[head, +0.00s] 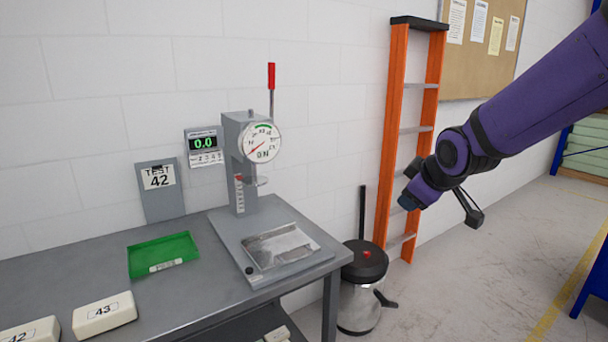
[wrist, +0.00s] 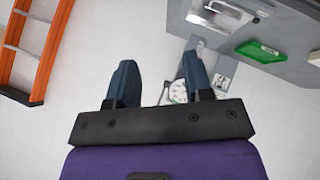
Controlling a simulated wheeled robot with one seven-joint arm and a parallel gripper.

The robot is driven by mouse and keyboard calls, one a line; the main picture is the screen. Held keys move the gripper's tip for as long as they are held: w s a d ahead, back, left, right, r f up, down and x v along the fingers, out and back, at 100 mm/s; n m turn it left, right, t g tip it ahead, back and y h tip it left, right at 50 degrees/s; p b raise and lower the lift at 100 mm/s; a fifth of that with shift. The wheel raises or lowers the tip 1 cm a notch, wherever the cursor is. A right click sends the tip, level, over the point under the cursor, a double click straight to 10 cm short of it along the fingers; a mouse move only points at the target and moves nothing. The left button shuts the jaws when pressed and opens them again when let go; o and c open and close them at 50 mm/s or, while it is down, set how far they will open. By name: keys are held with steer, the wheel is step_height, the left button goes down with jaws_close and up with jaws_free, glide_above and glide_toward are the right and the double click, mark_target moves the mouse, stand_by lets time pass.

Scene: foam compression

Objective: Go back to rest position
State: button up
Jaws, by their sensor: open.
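My gripper (wrist: 159,62) shows in the wrist view with its two blue-grey fingers apart and nothing between them. In the head view my purple arm reaches in from the upper right, and my gripper (head: 408,200) hangs in the air in front of the orange ladder, right of the bench. It is clear of the press (head: 240,165) and the bench (head: 205,262). The finger gap is too small to see in the head view.
The press has a dial and red lever; a display beside it reads 0.0. A green tray (head: 163,254) and foam blocks 43 (head: 104,315) and 42 (head: 30,332) lie on the bench. A lidded bin (head: 362,285) and the ladder (head: 392,140) stand right of it.

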steer(key=s+d+r+m+g, duration=0.1)
steer(key=s+d+r+m, duration=0.2)
steer(key=s, duration=1.1)
steer(key=s+d+r+m+g+h, duration=0.1)
steer(key=s+d+r+m+g, duration=0.1)
steer(key=s+m, duration=0.5)
steer(key=s+d+r, duration=0.1)
steer(key=s+d, duration=0.1)
steer(key=s, duration=0.4)
steer(key=shift+s+d, duration=0.35)
steer(key=shift+s, duration=0.05)
